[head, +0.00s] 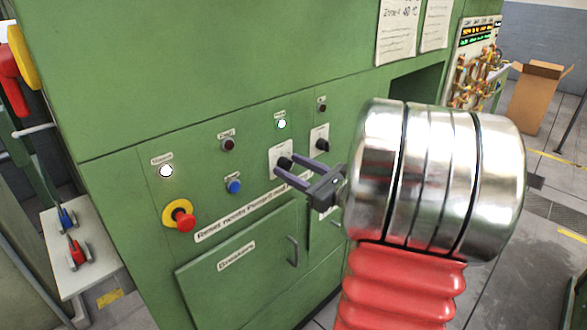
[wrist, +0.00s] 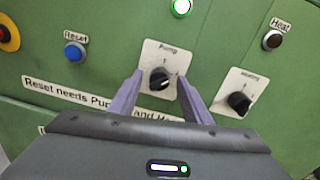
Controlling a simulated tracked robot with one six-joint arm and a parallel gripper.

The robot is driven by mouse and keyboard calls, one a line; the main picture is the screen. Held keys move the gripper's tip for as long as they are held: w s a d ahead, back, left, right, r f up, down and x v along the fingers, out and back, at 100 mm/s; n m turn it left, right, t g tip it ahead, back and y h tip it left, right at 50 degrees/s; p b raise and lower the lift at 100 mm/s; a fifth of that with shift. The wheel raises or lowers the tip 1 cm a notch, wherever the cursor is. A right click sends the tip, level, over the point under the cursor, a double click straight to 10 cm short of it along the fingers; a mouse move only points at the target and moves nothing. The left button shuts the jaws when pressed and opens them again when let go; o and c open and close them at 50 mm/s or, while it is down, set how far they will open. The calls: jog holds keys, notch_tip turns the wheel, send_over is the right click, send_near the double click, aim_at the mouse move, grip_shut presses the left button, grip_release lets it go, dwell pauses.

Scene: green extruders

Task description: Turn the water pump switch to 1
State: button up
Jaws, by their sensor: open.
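The water pump switch is a black rotary knob (wrist: 159,79) on a white plate labelled Pump, with small position marks. A pale line on the knob seems to slant toward the right; its exact setting is hard to read. In the head view the knob (head: 284,163) sits on the green cabinet front, partly behind the fingers. My gripper (wrist: 160,77) is open, with one purple-grey finger on each side of the knob. The fingertips are close to the plate; I cannot tell whether they touch the knob. My gripper also shows in the head view (head: 287,164).
A similar heating switch (wrist: 239,102) is close to the right finger. A blue Reset button (wrist: 75,52) is to the left. A red emergency stop (head: 180,215) is further left on the green cabinet (head: 200,70). A door handle (head: 293,250) sticks out below.

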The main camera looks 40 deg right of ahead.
jog(key=c, duration=1)
jog(key=shift+m, duration=1.2)
jog(key=o, duration=1)
jog(key=shift+s, duration=0.15)
